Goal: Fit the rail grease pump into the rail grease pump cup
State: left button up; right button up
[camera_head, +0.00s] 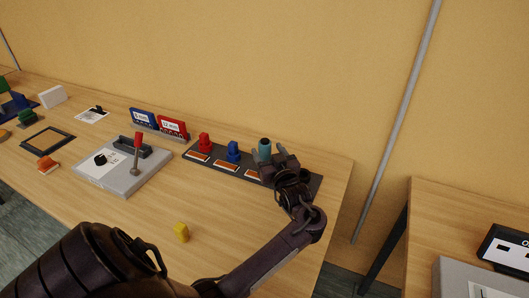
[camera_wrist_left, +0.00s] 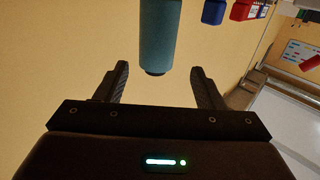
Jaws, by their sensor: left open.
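A teal cylinder with a dark end (camera_head: 264,147), which looks like the rail grease pump, is at the right part of a dark rail strip (camera_head: 217,167). In the left wrist view the teal cylinder (camera_wrist_left: 158,38) lies ahead, lined up with the gap between the fingers. My left gripper (camera_head: 270,164) is open beside the cylinder, and its fingers (camera_wrist_left: 160,70) are not closed on it. My gripper hides the cylinder's lower part and the right part of the strip, so I cannot tell what it stands in. My right gripper is out of view.
A red piece (camera_head: 204,143) and a blue piece (camera_head: 233,151) stand on the strip. A grey lever box (camera_head: 125,175) is to the left, with blue and red signs (camera_head: 158,122) behind. A yellow piece (camera_head: 182,232) is on the bare front tabletop. A second table stands right.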

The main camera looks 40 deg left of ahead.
aim_at(267, 146)
pick_arm(q)
jog(key=x, duration=0.2)
jog(key=p+x, duration=0.1)
jog(key=x, duration=0.2)
jog(key=shift+w+d, duration=0.15)
jog(key=shift+w, duration=0.05)
jog(key=c, duration=1.2)
grip_shut()
jog(key=shift+r, duration=0.1)
